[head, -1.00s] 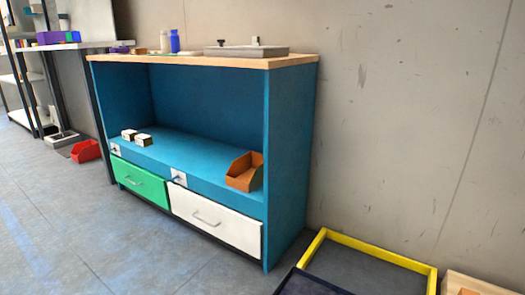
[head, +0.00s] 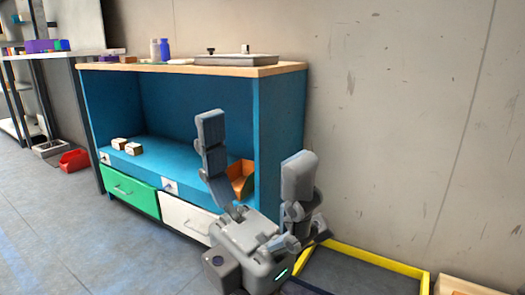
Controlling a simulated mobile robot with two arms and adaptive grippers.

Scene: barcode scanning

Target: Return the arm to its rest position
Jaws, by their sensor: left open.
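My left gripper (head: 257,172) is in the lower middle of the head view, with its two grey fingers spread wide apart and pointing up. Nothing is between them. It shows in front of the blue cabinet (head: 281,135), overlapping its right side, the white drawer (head: 184,217) and part of the orange bin (head: 240,178). I cannot tell how far it is from the cabinet. My right gripper is not in view.
Two small boxes (head: 126,146) sit on the cabinet's shelf. Bottles (head: 165,49) and a grey tray (head: 236,60) are on its top. The green drawer (head: 130,190) looks shut. A yellow frame (head: 385,261) lies on the floor at right. Open floor is at left.

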